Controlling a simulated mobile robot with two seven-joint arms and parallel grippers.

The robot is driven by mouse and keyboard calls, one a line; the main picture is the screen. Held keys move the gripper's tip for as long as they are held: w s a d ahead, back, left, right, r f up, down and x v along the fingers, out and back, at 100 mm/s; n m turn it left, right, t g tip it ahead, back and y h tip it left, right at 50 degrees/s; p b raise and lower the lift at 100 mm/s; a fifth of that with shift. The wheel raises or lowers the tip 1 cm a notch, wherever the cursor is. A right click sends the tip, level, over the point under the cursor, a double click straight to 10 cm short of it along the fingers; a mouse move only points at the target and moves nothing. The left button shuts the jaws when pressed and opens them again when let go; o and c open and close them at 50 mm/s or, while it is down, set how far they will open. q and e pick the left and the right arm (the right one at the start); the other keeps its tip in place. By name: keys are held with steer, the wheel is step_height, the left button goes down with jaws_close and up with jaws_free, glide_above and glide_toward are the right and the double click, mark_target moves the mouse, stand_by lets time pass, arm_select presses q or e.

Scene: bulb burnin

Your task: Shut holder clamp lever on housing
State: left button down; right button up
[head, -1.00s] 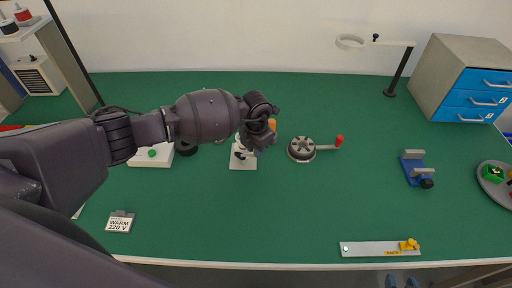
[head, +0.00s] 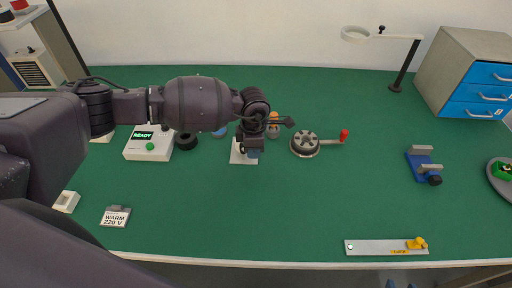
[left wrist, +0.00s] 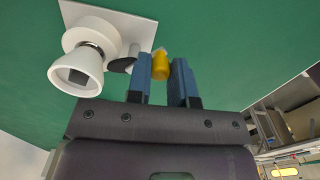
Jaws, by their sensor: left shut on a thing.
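The holder housing is a white round body with a flared cup (left wrist: 85,62) on a white base plate (left wrist: 140,22). In the head view the plate (head: 237,155) shows partly beneath my left gripper (head: 252,152), which hides most of the holder. In the left wrist view a dark lever arm (left wrist: 119,65) runs from the housing towards my left gripper (left wrist: 163,74). An orange-yellow grip (left wrist: 160,67) shows between its two blue fingers, which are closed around it. Whether the lever lies against the housing cannot be told. My right gripper is not seen.
A white box reading READY (head: 148,145) stands left of the holder. An orange-topped item (head: 273,128) and a round grey device with a red-knobbed crank (head: 305,145) stand to the right. A WARM 220 V sign (head: 116,216) lies front left. The front middle of the mat is clear.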

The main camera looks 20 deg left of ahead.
arm_select(q)
steer(key=m, duration=0.1)
steer(key=s+m+b, duration=0.1)
steer(key=m, duration=0.1)
steer(key=shift+a, duration=0.35)
steer(key=shift+s+a+m, duration=0.1)
steer(key=shift+m, duration=0.5)
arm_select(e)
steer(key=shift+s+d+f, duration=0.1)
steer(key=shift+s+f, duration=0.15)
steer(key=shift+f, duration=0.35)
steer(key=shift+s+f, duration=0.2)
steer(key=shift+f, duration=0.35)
arm_select(q)
steer(key=c, duration=1)
jaws_free()
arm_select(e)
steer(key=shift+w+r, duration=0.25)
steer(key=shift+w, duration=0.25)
